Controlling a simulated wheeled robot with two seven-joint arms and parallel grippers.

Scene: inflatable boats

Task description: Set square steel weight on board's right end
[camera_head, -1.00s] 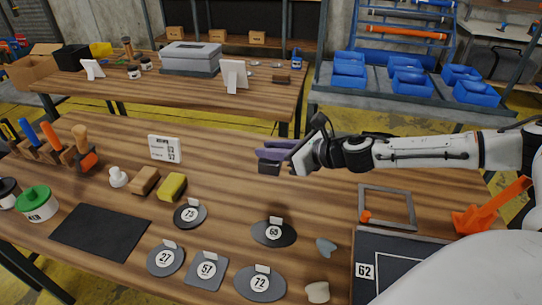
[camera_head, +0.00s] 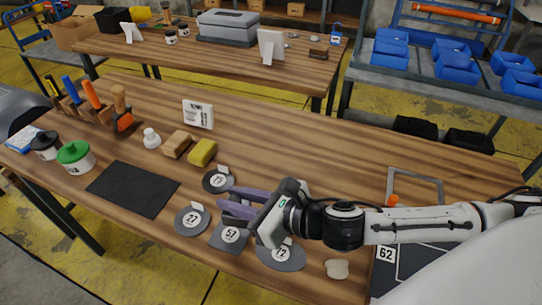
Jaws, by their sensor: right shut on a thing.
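My right gripper (camera_head: 236,202) has purple fingers and reaches in from the right, low over the row of tagged grey patches. It is shut on a small dark grey block, which looks like the square steel weight (camera_head: 238,199); the fingers hide most of it. A square grey patch tagged 57 (camera_head: 229,240) lies just below the fingers. A flat black board (camera_head: 133,188) lies on the table at the left. A dark panel tagged 62 (camera_head: 385,272) lies at the right, partly behind my arm. I cannot tell which is the task's board. My left gripper is not in view.
Round patches tagged 73 (camera_head: 217,181), 27 (camera_head: 192,221) and 72 (camera_head: 283,256) lie around the gripper. A yellow sponge (camera_head: 203,152) and a brown block (camera_head: 177,144) stand behind the black board. A grey frame (camera_head: 415,174) lies at the right. The table's back middle is clear.

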